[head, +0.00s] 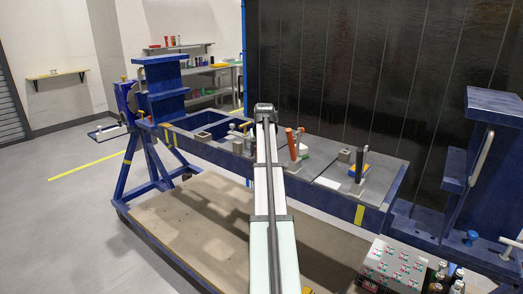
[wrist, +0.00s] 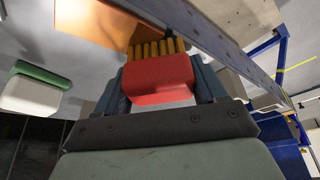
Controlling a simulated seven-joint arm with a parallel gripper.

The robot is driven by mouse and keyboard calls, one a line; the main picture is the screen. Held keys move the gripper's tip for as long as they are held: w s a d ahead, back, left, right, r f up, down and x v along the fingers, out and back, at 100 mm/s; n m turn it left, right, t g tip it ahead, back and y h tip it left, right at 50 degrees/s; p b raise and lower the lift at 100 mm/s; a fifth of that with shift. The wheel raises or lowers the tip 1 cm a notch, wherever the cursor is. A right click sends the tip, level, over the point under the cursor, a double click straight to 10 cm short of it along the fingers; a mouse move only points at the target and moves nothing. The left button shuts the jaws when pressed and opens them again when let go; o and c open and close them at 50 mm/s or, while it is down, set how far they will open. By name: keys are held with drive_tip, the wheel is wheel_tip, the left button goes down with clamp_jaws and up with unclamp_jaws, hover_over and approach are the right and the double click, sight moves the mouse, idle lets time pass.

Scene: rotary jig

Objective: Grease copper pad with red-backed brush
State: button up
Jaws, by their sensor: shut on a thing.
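In the wrist view my gripper (wrist: 162,85) is shut on the red-backed brush (wrist: 158,80), with a finger on each side of its red back. The brush's tan bristles (wrist: 156,48) point away from my gripper, towards the copper pad (wrist: 100,25). The pad is a flat orange-copper surface at the top of the view, partly cut off. The bristle tips overlap its edge in the picture; I cannot tell whether they touch it. In the head view my arm hides the gripper, the brush and the pad.
A white block with a green top (wrist: 38,88) is at the left of the wrist view.

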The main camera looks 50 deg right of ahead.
drive_tip(key=shift+s+f, duration=0.1)
drive_tip(key=shift+s, duration=3.35)
drive_tip(key=shift+s+a+f, duration=0.1)
drive_tip(key=shift+s+f, duration=0.05)
drive_tip(key=shift+s, duration=0.4)
drive_tip(key=shift+s+a+f, duration=0.1)
drive_tip(key=shift+s+f, duration=0.05)
drive_tip(key=shift+s, duration=0.35)
drive_tip(key=shift+s+a+f, duration=0.15)
drive_tip(key=shift+s, duration=0.3)
drive_tip(key=shift+s+a+f, duration=0.1)
drive_tip(key=shift+a+f, duration=0.05)
drive_tip(key=shift+f, duration=0.05)
drive_tip(key=shift+w+r, duration=0.15)
drive_tip(key=shift+w, duration=0.9)
drive_tip(key=shift+w+d+r, duration=0.1)
drive_tip(key=shift+w+d, duration=0.15)
drive_tip(key=shift+w, duration=0.25)
drive_tip(key=shift+w+d+r, duration=0.1)
drive_tip(key=shift+w+d, duration=0.1)
drive_tip(key=shift+w, duration=0.25)
drive_tip(key=shift+c, duration=0.4)
drive_tip(key=shift+w+d+r, duration=0.1)
drive_tip(key=shift+w+r, duration=0.05)
drive_tip(key=shift+w, duration=0.65)
drive_tip(key=shift+w+r, duration=0.1)
drive_tip(key=shift+w, duration=2.15)
